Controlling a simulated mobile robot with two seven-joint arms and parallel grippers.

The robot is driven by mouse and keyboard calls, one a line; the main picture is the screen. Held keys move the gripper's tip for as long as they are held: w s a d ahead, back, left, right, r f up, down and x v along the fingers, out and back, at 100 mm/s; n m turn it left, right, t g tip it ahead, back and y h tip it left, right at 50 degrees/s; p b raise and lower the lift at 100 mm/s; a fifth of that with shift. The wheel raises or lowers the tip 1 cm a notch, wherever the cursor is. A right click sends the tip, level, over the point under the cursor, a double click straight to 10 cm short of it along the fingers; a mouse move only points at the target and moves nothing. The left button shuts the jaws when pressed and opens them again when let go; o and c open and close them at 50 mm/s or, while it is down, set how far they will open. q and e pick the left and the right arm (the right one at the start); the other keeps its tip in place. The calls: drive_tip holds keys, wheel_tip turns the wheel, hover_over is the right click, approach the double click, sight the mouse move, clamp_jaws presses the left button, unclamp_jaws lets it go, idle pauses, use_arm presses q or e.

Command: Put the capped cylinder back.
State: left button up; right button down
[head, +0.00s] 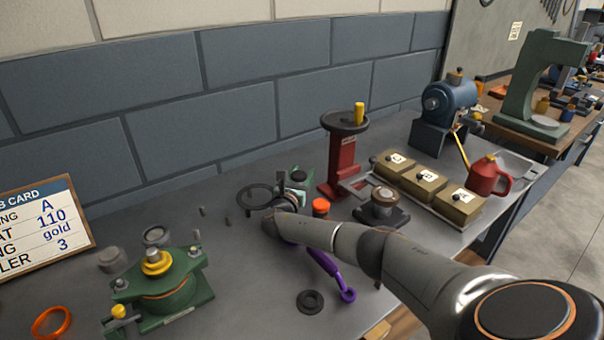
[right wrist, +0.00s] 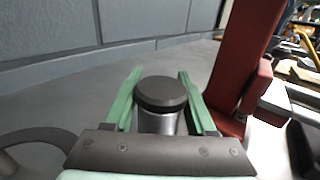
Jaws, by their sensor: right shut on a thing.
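The capped cylinder (right wrist: 161,97) has a dark round cap on a grey metal body. In the right wrist view it stands between the two green fingers of my right gripper (right wrist: 158,98), which is shut on it. Its lower end is hidden, so I cannot tell whether it touches the bench. In the head view my right gripper (head: 293,190) is beyond the arm, left of the red handwheel stand (head: 341,165), with the cylinder's dark cap (head: 298,175) just showing. A dark ring (head: 257,197) is just left of the gripper. My left gripper is out of view.
A green casing (head: 170,295) with yellow knobs is at front left. Labelled boxes (head: 425,183) and a red can (head: 487,176) stand right. Small pegs (head: 203,212) stand left.

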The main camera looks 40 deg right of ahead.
sight(296, 181)
drive_tip(key=shift+f, duration=0.2)
drive_tip(key=shift+c, duration=1.1)
unclamp_jaws()
drive_tip(key=shift+r, duration=0.15)
drive_tip(key=shift+r, duration=0.3)
drive_tip(key=shift+r+p, duration=0.5)
drive_tip(key=shift+p, duration=0.2)
drive_tip(key=v, duration=0.3)
drive_tip(key=p+v, duration=0.1)
drive_tip(key=v, duration=0.6)
drive_tip(key=shift+s+a+f+p, duration=0.2)
drive_tip(key=shift+a+f+p, duration=0.15)
drive_tip(key=shift+p, duration=0.05)
drive_tip(key=shift+s+a, duration=0.35)
drive_tip(key=shift+a, duration=0.15)
